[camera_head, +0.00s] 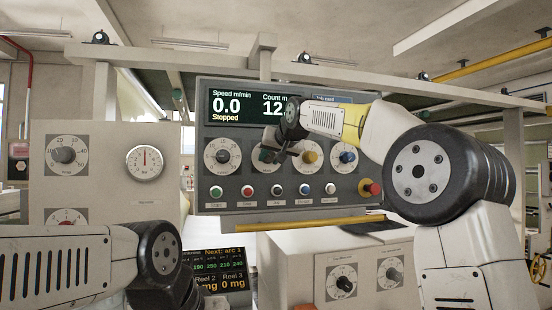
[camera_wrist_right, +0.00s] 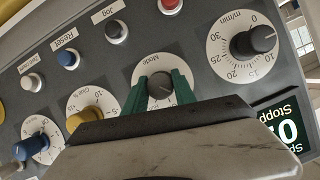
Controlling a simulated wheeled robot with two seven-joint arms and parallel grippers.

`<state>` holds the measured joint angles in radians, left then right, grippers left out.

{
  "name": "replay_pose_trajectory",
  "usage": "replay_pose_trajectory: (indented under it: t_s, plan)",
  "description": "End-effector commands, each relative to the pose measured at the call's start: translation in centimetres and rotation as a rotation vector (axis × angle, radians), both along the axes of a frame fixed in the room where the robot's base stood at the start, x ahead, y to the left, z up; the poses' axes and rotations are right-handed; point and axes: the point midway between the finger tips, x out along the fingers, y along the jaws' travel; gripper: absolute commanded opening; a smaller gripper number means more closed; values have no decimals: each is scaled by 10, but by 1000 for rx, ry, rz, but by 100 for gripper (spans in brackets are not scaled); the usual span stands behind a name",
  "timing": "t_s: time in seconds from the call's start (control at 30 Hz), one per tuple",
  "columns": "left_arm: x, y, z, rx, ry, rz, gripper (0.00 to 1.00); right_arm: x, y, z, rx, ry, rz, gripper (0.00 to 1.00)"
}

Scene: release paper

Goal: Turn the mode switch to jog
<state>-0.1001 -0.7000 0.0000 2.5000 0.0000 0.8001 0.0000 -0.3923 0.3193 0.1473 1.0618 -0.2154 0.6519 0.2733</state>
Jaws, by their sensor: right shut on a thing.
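The mode switch (camera_wrist_right: 160,85) is a dark round knob on a white dial labelled Mode. My right gripper (camera_wrist_right: 160,92) has its two green fingers on either side of this knob and is shut on it. In the head view my right gripper (camera_head: 272,152) reaches the grey control panel (camera_head: 203,175) from the right and covers much of the mode dial. The setting the knob points to is too small to read. My left arm comes in at the lower left; its fingers are not in view.
A speed knob (camera_head: 222,156) is left of the mode dial; a yellow knob (camera_head: 309,157) and blue knob (camera_head: 347,156) are right of it. Several buttons sit below, with a red emergency knob (camera_head: 371,188) at the corner. The display (camera_head: 245,106) above reads 0.0, Stopped.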

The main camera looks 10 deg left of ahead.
Motion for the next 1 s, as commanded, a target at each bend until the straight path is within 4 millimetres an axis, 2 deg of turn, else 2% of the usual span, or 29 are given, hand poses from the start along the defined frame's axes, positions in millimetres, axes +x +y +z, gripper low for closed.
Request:
replay_pose_trajectory:
  t_s: [0.6, 0.63, 0.73, 1.0]
  plan:
    - [0, 0, 0, 0, 0, 0, 36, 0, 0, -1, -49, -16, 0, 0]
    - [0, 0, 0, 0, 0, 0, 36, 0, 0, -1, -48, -16, 0, 34]
    - [0, 0, 0, 0, 0, 0, 36, 0, 0, -1, -48, -16, 0, 54]
    - [0, 0, 0, 0, 0, 0, 36, 0, 0, -1, -46, -17, 0, 54]
